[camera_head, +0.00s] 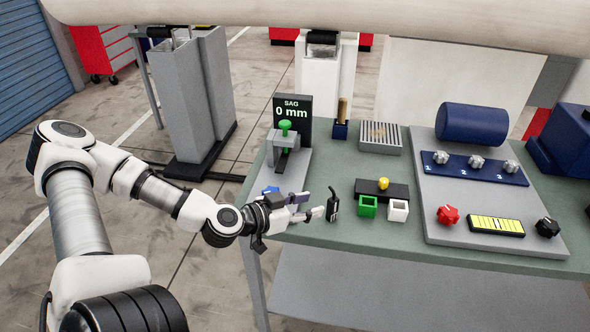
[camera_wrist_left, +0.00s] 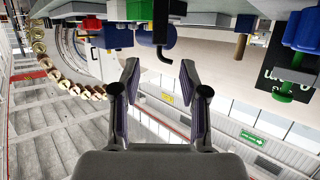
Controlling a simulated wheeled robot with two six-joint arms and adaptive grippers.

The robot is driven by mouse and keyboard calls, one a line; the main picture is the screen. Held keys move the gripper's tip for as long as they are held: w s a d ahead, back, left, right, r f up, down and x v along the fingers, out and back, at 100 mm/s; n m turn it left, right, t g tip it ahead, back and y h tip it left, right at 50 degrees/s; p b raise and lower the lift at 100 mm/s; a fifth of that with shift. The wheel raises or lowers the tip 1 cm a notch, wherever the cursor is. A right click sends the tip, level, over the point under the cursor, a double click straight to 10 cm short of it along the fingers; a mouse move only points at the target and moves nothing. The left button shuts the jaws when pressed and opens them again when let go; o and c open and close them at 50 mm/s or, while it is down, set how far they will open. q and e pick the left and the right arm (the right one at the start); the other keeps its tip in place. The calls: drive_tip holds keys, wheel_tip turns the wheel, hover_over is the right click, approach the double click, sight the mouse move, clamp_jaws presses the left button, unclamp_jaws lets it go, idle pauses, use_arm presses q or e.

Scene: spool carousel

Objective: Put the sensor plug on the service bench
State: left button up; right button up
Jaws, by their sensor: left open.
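A small black piece with a thin stem, which looks like the sensor plug (camera_head: 333,207), stands upright on the green-topped service bench (camera_head: 340,235) near its front left edge. My left gripper (camera_head: 314,205) is open and empty, just left of the plug, with its fingers pointing at it. In the left wrist view, which looks upside down, the plug (camera_wrist_left: 164,38) shows dark beyond and between the two spread fingertips (camera_wrist_left: 160,72). I cannot tell whether a fingertip touches it. My right gripper is not in view.
A green block (camera_head: 367,207) and a white block (camera_head: 398,210) stand right of the plug, before a black base with a yellow knob (camera_head: 383,184). The SAG gauge stand (camera_head: 290,150) rises behind my gripper. A grey panel (camera_head: 460,205) fills the right.

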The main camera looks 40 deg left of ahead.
use_arm(q)
drive_tip(key=s+d+f+n+g+y+p, duration=0.1)
drive_tip(key=s+d+f+g, duration=0.4)
drive_tip(key=s, duration=0.5)
drive_tip(key=s+d+f+n+g+y+p, duration=0.2)
drive_tip(key=s+d+f+g, duration=0.3)
drive_tip(key=s+f+g, duration=0.4)
wheel_tip(320, 180, down, 3)
drive_tip(key=shift+s+d+p, duration=0.3)
drive_tip(key=shift+s+p, duration=0.35)
drive_tip(key=shift+s, duration=0.45)
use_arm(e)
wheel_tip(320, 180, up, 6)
